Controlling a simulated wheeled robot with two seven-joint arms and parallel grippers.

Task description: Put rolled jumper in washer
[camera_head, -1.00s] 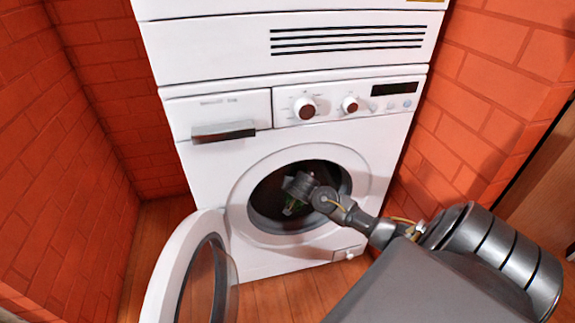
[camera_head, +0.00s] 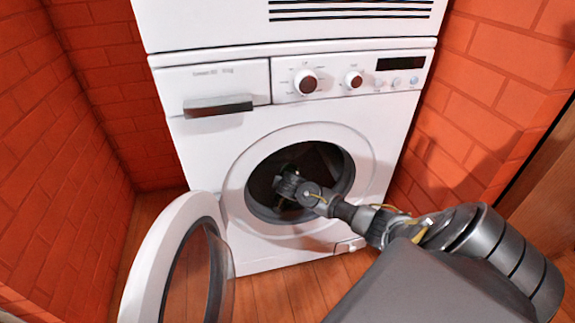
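The white washer (camera_head: 190,150) stands ahead with its round door (camera_head: 150,262) swung open to the left. My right arm comes in from the lower right, and my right gripper (camera_head: 284,200) is inside the dark drum opening (camera_head: 325,165). Its fingers are in shadow and partly hidden by the wrist, so I cannot tell whether they are open or shut. I cannot make out the rolled jumper clearly; only dim shapes show in the drum around the gripper. My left gripper is not in view.
Red brick walls (camera_head: 60,150) close in on the left and right. A second white appliance (camera_head: 200,25) sits on top of the washer. The open door takes up room at the lower left, above the wooden floor (camera_head: 285,297).

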